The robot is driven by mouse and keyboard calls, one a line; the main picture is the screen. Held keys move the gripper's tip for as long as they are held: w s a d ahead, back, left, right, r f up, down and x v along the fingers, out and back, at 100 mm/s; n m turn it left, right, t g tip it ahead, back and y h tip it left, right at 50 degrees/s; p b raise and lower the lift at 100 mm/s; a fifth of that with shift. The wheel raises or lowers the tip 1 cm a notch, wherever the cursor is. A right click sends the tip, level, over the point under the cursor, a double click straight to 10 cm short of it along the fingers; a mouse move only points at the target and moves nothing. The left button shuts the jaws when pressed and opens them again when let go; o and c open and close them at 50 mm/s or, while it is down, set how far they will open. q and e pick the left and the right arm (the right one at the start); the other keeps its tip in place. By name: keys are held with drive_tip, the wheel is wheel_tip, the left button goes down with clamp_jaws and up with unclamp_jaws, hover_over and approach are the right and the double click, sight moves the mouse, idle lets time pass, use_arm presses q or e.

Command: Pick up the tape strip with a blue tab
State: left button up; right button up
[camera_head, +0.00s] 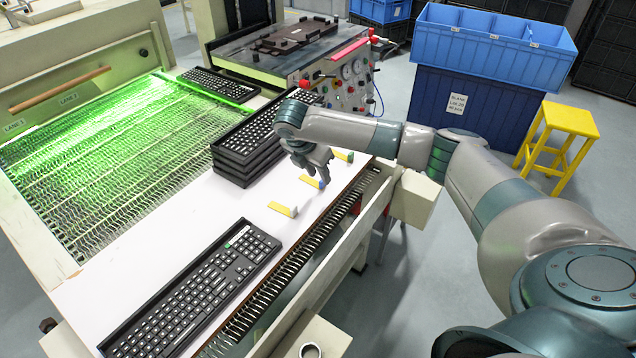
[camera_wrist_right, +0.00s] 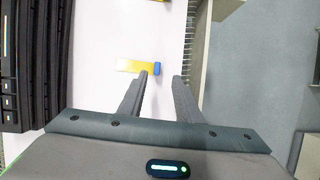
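The tape strip with a blue tab lies on the white table; its yellow body (camera_head: 308,181) shows in the head view beside my right gripper (camera_head: 321,178). In the right wrist view its yellow body (camera_wrist_right: 132,66) lies left, with the blue tab (camera_wrist_right: 157,69) at its right end. My right gripper (camera_wrist_right: 160,80) is open, pointing at the strip. The tab appears just past and between the fingertips; I cannot tell the height gap. Nothing is between the fingers. My left gripper is not in view.
A yellow strip with a pale tab (camera_head: 284,209) lies nearer, and one with a green tab (camera_head: 343,156) farther off. Stacked keyboards (camera_head: 245,163) stand left of the gripper. A single keyboard (camera_head: 195,290) lies in front. A slotted rail (camera_head: 290,285) runs along the table's right edge.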

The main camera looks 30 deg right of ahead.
sight(321, 181)
drive_tip(key=shift+w+d+f+p, duration=0.25)
drive_tip(key=shift+d+f+p, duration=0.1)
drive_tip(key=shift+f, duration=0.2)
drive_tip(key=x, duration=0.1)
drive_tip(key=p+x, duration=0.1)
drive_tip(key=x, duration=0.1)
drive_tip(key=shift+w+r, duration=0.1)
drive_tip(key=shift+w, duration=0.1)
drive_tip(key=shift+f, duration=0.45)
clamp_jaws()
